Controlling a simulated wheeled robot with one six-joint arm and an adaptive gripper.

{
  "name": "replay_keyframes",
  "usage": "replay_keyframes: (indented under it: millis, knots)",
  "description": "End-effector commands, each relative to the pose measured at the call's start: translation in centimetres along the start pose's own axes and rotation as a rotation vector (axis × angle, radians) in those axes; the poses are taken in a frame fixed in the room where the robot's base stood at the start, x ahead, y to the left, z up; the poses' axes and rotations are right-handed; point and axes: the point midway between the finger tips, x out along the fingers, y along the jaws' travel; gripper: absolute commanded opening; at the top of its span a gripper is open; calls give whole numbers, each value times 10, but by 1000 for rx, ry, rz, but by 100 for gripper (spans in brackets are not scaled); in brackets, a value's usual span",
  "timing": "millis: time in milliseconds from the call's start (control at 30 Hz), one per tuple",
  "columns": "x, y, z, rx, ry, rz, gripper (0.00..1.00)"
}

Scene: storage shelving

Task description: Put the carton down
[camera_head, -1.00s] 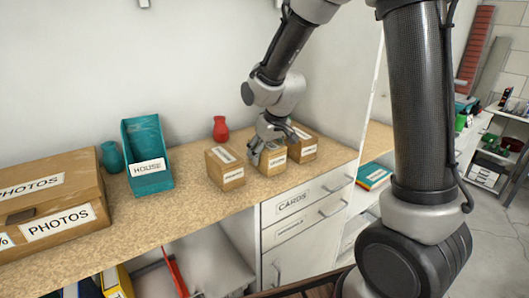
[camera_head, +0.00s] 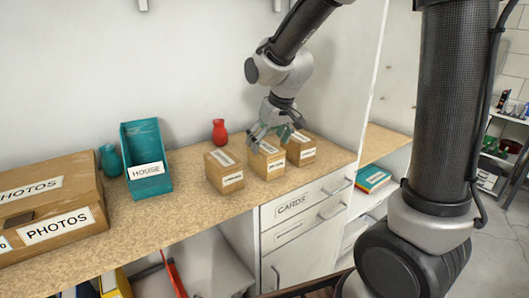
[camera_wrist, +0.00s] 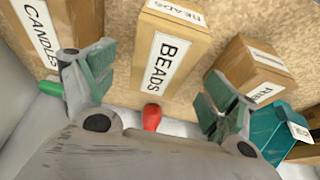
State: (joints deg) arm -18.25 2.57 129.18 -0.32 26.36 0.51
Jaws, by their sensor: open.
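A brown carton labelled BEADS (camera_wrist: 171,55) stands upright on the worktop, in the middle of a row of three. In the head view this middle carton (camera_head: 266,163) stands between its two neighbours. My gripper (camera_head: 272,136) is open just above and behind its top. In the wrist view my gripper's (camera_wrist: 157,92) green-padded fingers are spread on either side of the BEADS carton, apart from it. Nothing is held.
A left carton (camera_head: 225,176) and a right carton (camera_head: 301,154) flank it closely. A red vase (camera_head: 219,131), teal HOUSE box (camera_head: 150,178), teal vase (camera_head: 111,160) and PHOTOS box (camera_head: 58,225) stand leftward. The wall is close behind; drawers (camera_head: 303,208) lie below.

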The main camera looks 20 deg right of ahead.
Motion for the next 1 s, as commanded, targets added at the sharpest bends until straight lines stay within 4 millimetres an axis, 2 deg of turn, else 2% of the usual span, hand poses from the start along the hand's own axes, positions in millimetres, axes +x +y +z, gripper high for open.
replay_keyframes:
  millis: [100, 200, 467, 567, 667, 800, 900, 1000]
  knots:
    - [-26, 0, -1, 0, 4, 0, 87]
    - [-41, 0, -1, 0, 4, 0, 87]
    - [-56, 0, 1, 1, 0, 0, 87]
    - [-68, 8, 10, 18, 4, 7, 87]
    - [-98, 26, 41, 63, 7, 25, 87]
    - [-146, 51, 111, 153, 7, 61, 87]
    - [-169, 59, 161, 213, 3, 84, 87]
    - [-182, 61, 200, 259, 0, 101, 87]
